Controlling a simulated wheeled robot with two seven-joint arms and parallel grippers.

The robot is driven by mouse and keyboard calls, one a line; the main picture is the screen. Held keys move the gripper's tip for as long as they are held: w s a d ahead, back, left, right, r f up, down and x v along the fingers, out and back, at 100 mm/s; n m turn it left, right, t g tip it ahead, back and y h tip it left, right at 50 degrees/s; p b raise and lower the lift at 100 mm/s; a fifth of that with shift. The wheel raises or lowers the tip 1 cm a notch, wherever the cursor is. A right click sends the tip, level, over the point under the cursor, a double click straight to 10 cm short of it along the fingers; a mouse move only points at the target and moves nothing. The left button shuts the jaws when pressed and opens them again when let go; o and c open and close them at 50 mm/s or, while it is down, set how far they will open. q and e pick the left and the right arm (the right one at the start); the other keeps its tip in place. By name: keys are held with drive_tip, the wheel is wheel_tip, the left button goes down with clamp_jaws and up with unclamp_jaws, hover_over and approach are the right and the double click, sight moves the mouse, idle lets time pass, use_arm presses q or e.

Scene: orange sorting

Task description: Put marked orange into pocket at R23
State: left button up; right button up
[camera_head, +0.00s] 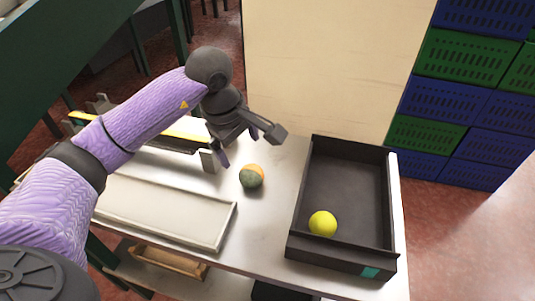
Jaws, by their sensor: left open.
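An orange with a dark grey-green patch (251,177) lies on the white table, between the pale tray and the black bin. My left gripper (250,146) is open and empty, just above and behind this orange, apart from it. A yellow-green fruit (322,223) lies in the front part of the black bin (345,146). A label R23 is not readable in this view. My right gripper is not in view.
A pale shallow tray (222,226) lies empty on the table at left. A yellow-edged rail (185,134) runs along the back left. A cream panel (330,60) stands behind the table. Blue and green crates (450,99) are stacked at the right.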

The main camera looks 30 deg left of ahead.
sight(249, 170)
use_arm(q)
drive_tip(key=b+x, duration=0.1)
drive_tip(key=x, duration=0.4)
drive_tip(key=b+x, duration=0.1)
drive_tip(key=x, duration=0.3)
drive_tip(key=shift+s+d+f, duration=0.1)
drive_tip(key=shift+d+f, duration=0.15)
drive_tip(key=shift+f, duration=0.15)
drive_tip(key=c, duration=1.1)
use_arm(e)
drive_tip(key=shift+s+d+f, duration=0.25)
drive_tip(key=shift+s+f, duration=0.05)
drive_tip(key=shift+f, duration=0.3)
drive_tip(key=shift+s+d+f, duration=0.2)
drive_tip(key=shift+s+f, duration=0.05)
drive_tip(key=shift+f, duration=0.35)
